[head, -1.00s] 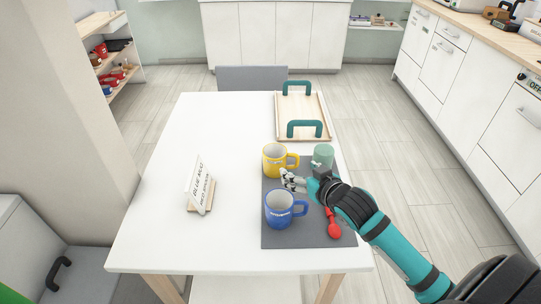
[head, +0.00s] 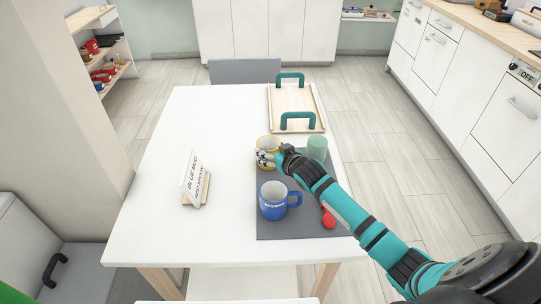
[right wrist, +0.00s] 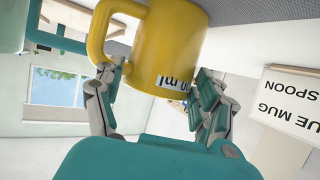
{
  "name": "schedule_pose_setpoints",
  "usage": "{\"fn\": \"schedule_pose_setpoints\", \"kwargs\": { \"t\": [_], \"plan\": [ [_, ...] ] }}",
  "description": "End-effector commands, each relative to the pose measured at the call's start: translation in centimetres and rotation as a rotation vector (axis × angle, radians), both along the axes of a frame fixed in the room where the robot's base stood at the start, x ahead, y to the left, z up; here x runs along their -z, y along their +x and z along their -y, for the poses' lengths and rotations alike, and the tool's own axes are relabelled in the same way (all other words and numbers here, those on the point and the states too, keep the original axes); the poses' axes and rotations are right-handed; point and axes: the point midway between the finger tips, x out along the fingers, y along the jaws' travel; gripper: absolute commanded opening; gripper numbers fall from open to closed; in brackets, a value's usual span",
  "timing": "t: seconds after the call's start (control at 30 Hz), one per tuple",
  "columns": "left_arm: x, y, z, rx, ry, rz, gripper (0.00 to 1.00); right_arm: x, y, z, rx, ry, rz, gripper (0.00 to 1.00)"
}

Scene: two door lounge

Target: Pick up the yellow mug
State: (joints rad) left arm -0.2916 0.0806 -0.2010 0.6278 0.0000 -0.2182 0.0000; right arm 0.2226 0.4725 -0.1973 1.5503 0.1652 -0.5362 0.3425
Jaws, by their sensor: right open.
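The yellow mug (head: 268,143) stands on the grey mat at the far left of the mat, partly hidden behind my right gripper (head: 266,158). In the right wrist view the yellow mug (right wrist: 165,45) fills the upper middle, with its handle to the left and a printed label on its side. My right gripper (right wrist: 160,105) is open there, one finger by the handle side and the other by the opposite side of the body. I cannot tell whether the fingers touch it. My left gripper is not in view.
A blue mug (head: 273,203) stands nearer on the grey mat (head: 290,227), with a red spoon (head: 329,220) beside it. A green cup (head: 317,148) stands just right of the yellow mug. A tray (head: 295,99) with teal handles lies behind.

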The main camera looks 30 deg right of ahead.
Motion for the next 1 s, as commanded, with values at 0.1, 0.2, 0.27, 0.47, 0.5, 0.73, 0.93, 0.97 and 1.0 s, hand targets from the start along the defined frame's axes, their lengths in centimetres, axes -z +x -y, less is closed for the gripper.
{"fn": "schedule_pose_setpoints", "kwargs": {
  "t": [0.1, 0.2, 0.27, 0.47, 0.5, 0.73, 0.93, 0.97, 1.0],
  "plan": [
    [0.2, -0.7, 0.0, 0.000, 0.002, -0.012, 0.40, 0.5, 1.4, 0.0, -0.001, 0.000, 0.001, 0.72],
    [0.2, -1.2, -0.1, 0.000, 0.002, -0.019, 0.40, 0.8, 2.0, 0.0, -0.001, 0.000, 0.001, 0.72],
    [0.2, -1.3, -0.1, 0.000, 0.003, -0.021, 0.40, 0.9, 2.1, 0.0, -0.001, 0.000, 0.001, 0.72],
    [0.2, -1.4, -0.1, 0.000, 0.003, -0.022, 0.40, 0.9, 2.0, 0.0, -0.001, 0.000, 0.001, 0.71],
    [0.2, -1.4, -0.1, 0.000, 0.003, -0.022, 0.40, 0.9, 2.0, 0.0, -0.001, 0.000, 0.001, 0.66],
    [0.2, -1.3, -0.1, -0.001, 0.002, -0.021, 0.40, 0.9, 2.0, 0.0, -0.001, 0.000, 0.000, 0.36],
    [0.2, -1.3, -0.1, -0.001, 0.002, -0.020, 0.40, 0.7, 2.1, 0.0, -0.001, -0.001, 0.003, 0.22],
    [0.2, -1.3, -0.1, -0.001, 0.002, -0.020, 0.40, 0.7, 2.1, 0.0, -0.001, -0.001, 0.003, 0.22],
    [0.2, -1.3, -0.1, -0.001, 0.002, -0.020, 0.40, 0.7, 2.1, 0.0, -0.001, -0.001, 0.003, 0.22]
  ]
}}
